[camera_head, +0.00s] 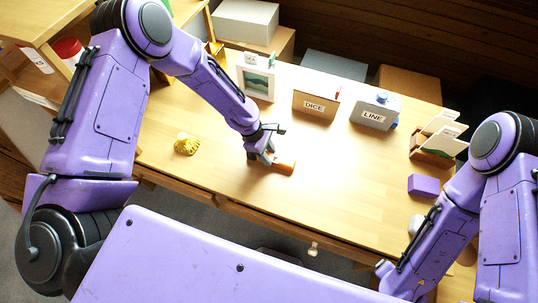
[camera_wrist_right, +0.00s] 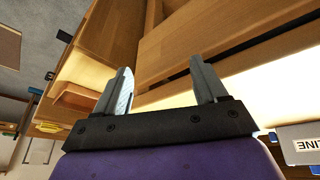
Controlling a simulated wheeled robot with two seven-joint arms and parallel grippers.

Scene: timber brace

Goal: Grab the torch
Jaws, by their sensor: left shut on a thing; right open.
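A small orange thing (camera_head: 285,166), which looks like the torch, lies at the middle of the wooden table near its front edge. My left gripper (camera_head: 268,158) reaches down to it from above and is shut on its left end, hiding that part. I cannot tell whether it touches the table. My right gripper is open and empty in the right wrist view (camera_wrist_right: 163,85), with its two grey fingers apart. In the head view, my right arm hangs low at the right, off the table's front edge.
A yellow ridged thing (camera_head: 187,144) stands left of my left gripper. A picture frame (camera_head: 256,82), a DICE box (camera_head: 315,104) and a LINE box (camera_head: 375,112) stand along the back. A purple block (camera_head: 423,185) lies at the right. The table's middle right is clear.

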